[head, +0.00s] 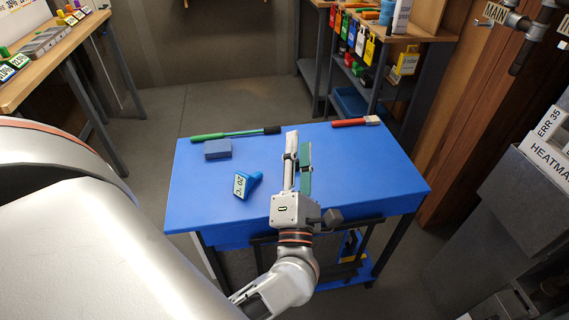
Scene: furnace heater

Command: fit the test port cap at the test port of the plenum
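My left gripper (297,160) reaches out over the blue workbench (385,185), pointing away from me. A long pale bar and a green strip (306,165) lie side by side at its fingers. I cannot tell whether the green strip is held or lies on the bench, or whether the fingers are shut. My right gripper is not in view. I cannot make out the test port cap. The grey furnace cabinet (480,215), with "ERR 35" and "HEATMA…" labels, stands at the right edge. I cannot make out its plenum or test port.
A shelf (398,70) with colored tags stands behind right. A wooden table (50,55) is at upper left. The bench's right side is clear.

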